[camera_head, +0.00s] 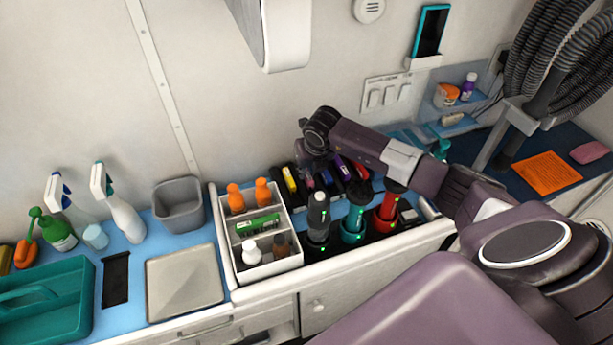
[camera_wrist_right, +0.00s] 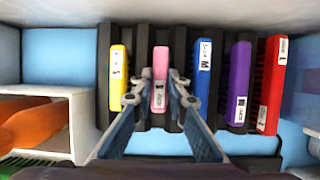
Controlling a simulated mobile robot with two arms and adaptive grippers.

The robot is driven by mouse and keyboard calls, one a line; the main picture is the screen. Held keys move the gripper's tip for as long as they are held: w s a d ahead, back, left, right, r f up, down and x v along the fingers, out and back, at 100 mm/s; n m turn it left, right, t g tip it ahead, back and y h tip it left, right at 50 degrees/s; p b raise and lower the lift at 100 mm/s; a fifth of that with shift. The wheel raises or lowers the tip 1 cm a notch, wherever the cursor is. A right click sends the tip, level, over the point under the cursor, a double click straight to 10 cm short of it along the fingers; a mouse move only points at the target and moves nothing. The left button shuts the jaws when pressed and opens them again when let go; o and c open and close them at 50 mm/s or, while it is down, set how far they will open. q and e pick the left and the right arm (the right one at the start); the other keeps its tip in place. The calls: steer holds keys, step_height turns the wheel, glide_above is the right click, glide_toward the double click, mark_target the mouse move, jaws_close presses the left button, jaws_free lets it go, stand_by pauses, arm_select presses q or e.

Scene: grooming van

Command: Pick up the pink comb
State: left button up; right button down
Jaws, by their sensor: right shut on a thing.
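The pink comb (camera_wrist_right: 160,68) stands in a slot of a black rack (camera_wrist_right: 145,38), between a yellow comb (camera_wrist_right: 119,75) and a blue comb (camera_wrist_right: 202,65). It has a white label on its face. My right gripper (camera_wrist_right: 160,88) has one finger on each side of the pink comb and is shut on it, with the comb still in the rack. In the head view my right gripper (camera_head: 309,158) reaches down over the rack from above, hiding part of it. My left gripper is not in view.
A purple comb (camera_wrist_right: 238,80) and a red comb (camera_wrist_right: 270,85) stand to the right in the rack. A white caddy (camera_head: 271,268) with bottles is left of the rack. Clippers, including a teal one (camera_head: 354,222), stand in front. A grey bin (camera_head: 179,203) stands further left.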

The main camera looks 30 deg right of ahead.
mark_target(307, 173)
steer(key=shift+r, duration=0.1)
steer(key=shift+r, duration=0.6)
step_height(307, 173, up, 19)
steer(key=b, duration=0.4)
steer(key=shift+f+b, duration=0.15)
steer(key=shift+b, duration=0.2)
steer(key=c, duration=2.5)
jaws_free()
jaws_close()
